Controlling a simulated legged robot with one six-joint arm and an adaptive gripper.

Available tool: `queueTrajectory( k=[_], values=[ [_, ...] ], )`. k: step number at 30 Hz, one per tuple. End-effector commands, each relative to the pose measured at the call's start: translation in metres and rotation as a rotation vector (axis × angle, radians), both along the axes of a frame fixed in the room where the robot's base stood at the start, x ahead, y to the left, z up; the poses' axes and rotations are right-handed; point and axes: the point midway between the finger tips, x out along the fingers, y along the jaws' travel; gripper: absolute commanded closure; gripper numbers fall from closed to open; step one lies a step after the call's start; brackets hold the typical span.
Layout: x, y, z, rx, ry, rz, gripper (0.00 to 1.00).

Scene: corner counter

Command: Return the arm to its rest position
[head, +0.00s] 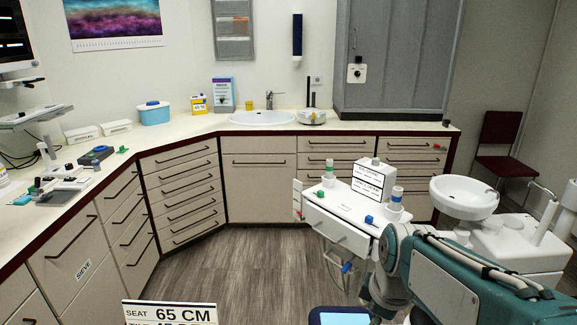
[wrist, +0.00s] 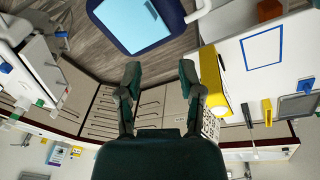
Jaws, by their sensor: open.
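My gripper (wrist: 160,74) shows in the wrist view with its two dark green fingers spread apart and nothing between them. Behind the gap are grey wood floor and cabinet drawer fronts. My teal arm (head: 455,280) crosses the lower right of the head view, bent, in front of the white drawer unit. I cannot make out the gripper's fingers in the head view.
A white drawer unit (head: 340,222) stands close to my arm, with a basin (head: 464,196) to its right. A dark blue pad with a light blue panel (head: 345,319) is at the bottom. A yellow object (wrist: 214,80) is right of the fingers. Floor (head: 255,265) is clear centre-left.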

Motion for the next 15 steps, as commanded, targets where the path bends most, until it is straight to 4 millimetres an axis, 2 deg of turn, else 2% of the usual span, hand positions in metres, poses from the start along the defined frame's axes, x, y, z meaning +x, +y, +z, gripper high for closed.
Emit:
queueTrajectory(
  k=[6,15],
  values=[
    [-0.037,0.003,0.021,0.057,-0.099,-0.333,0.51],
    [-0.084,0.004,0.035,0.201,-0.221,-0.776,0.51]
  ],
)
